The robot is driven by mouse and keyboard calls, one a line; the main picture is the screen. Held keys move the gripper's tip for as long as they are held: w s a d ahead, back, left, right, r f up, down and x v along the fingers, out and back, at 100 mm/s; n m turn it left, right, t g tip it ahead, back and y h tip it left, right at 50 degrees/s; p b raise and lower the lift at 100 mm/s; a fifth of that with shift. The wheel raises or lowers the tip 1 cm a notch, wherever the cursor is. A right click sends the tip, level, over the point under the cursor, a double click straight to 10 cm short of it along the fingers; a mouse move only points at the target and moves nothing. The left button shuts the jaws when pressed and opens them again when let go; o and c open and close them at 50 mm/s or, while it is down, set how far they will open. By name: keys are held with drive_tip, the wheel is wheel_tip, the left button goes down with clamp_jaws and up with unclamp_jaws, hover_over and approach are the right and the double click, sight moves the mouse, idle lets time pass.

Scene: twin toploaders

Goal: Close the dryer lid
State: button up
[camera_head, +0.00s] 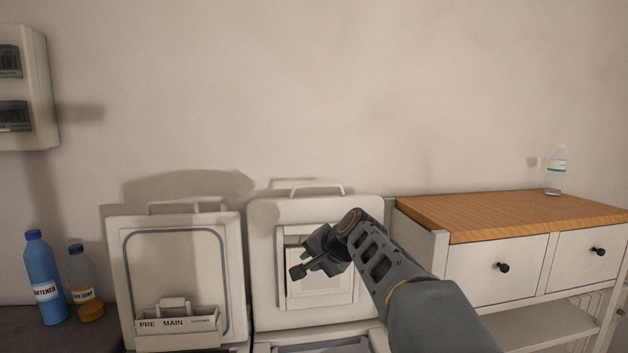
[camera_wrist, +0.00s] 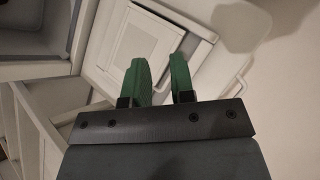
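Two toploaders stand side by side with their lids raised against the wall. The right one, with a framed panel inside its lid and no detergent drawer, appears to be the dryer. Its lid (camera_head: 363,318) stands upright, with a handle (camera_head: 317,187) on its top edge. My gripper (camera_head: 312,264) is in front of this lid and covers part of the panel. In the wrist view the lid (camera_wrist: 118,62) lies beyond my gripper (camera_wrist: 160,66), whose green fingers are apart with nothing between them. I cannot tell whether they touch the lid.
The left lid (camera_head: 180,265) is upright, with a drawer (camera_head: 178,325) marked PRE and MAIN. A wooden-topped cabinet (camera_head: 500,213) with a clear bottle (camera_head: 555,172) stands at right.

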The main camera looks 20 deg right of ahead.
sight(317, 186)
drive_tip(key=w+d+r+m+t+p, duration=0.2)
drive_tip(key=w+d+r+m+t, duration=0.4)
drive_tip(key=w+d+r, duration=0.55)
drive_tip(key=shift+m+g, duration=0.3)
drive_tip(key=shift+m, duration=0.1)
drive_tip(key=p+x, duration=0.2)
drive_tip(key=x, duration=0.1)
drive_tip(key=r+p+x, duration=0.1)
drive_tip(key=p+x, duration=0.1)
drive_tip(key=x, duration=0.1)
drive_tip(key=r+p+x, duration=0.1)
drive_tip(key=p+x, duration=0.1)
drive_tip(key=x, duration=0.2)
drive_tip(key=shift+w+d+r+p, duration=0.15)
drive_tip(key=shift+w+d+p, duration=0.15)
drive_tip(key=shift+w, duration=0.15)
drive_tip(key=shift+p+x, duration=0.3)
drive_tip(key=shift+x, duration=0.45)
clamp_jaws()
